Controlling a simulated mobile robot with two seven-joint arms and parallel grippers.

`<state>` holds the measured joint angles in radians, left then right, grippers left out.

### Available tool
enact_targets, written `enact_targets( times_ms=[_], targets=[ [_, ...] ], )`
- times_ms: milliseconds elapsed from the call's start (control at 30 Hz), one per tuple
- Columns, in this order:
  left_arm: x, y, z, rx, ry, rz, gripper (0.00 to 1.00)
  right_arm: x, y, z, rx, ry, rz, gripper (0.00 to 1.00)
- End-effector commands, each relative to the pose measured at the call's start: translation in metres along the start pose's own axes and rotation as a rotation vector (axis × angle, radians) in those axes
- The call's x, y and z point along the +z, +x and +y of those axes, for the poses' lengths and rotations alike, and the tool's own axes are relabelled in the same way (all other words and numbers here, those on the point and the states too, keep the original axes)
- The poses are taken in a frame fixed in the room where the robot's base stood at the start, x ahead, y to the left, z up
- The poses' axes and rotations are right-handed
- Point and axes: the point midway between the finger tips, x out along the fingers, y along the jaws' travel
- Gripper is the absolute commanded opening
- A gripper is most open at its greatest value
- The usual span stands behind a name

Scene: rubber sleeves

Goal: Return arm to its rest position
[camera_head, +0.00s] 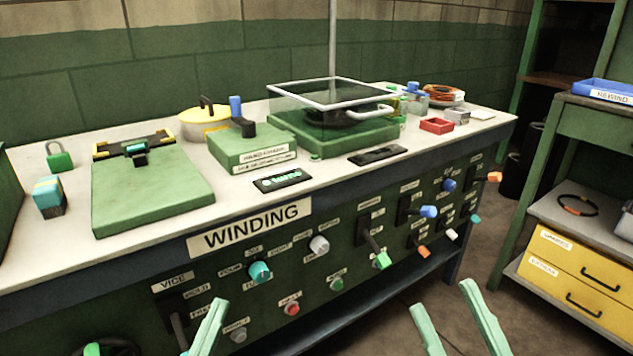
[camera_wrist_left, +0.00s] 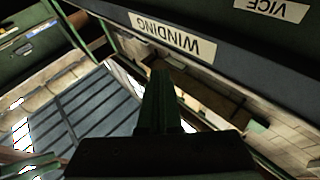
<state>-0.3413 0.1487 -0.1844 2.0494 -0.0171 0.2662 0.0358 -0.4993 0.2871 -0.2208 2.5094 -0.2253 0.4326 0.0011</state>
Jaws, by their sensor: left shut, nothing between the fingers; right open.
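My left gripper (camera_head: 209,328) shows at the bottom of the head view, in front of the bench's control panel. Its pale green fingers are together and hold nothing. In the left wrist view the shut fingers (camera_wrist_left: 158,105) point toward the underside of the bench front, with the WINDING label upside down above them. My right gripper (camera_head: 447,312) is at the bottom right of the centre in the head view. Its two pale green fingers are spread apart with nothing between them. Both arms are mostly out of the frame.
The WINDING bench (camera_head: 360,215) fills the middle, its front panel carrying several knobs and levers, including a green-tipped lever (camera_head: 382,259). A green plate fixture (camera_head: 150,195) and a clear-covered machine (camera_head: 333,120) stand on top. A shelf with yellow drawers (camera_head: 570,275) stands right. Floor between them is clear.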

Motion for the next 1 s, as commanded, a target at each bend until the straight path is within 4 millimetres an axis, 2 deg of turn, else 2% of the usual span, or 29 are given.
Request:
enact_targets(
  times_ms=[33,100,200,400,467,500,767,1000],
  targets=[
    [-0.031,-0.004,0.006,0.028,0.042,0.065,0.0,0.0,0.0,0.0,0.001,-0.003,0.0,0.5],
    [-0.067,-0.01,0.014,0.059,0.092,0.147,0.0,0.0,0.0,0.0,0.001,-0.007,0.001,0.5],
    [-0.112,-0.019,0.026,0.096,0.147,0.248,0.0,0.0,0.0,0.001,0.002,-0.012,0.002,0.5],
    [-0.184,-0.041,0.046,0.154,0.231,0.417,0.0,-0.001,-0.001,0.001,0.002,-0.021,0.003,0.5],
    [-0.204,-0.049,0.051,0.169,0.252,0.464,0.0,-0.001,-0.001,0.001,0.002,-0.023,0.004,0.5],
    [-0.208,-0.044,0.05,0.167,0.253,0.445,0.0,0.001,0.005,0.004,0.004,-0.017,-0.022,0.5],
    [-0.173,-0.017,0.034,0.127,0.199,0.186,0.0,0.043,0.011,0.013,0.025,0.048,-0.273,0.5],
    [-0.127,-0.008,0.019,0.082,0.126,-0.152,0.0,0.089,-0.004,0.017,0.047,0.139,-0.607,0.5]
  ],
)
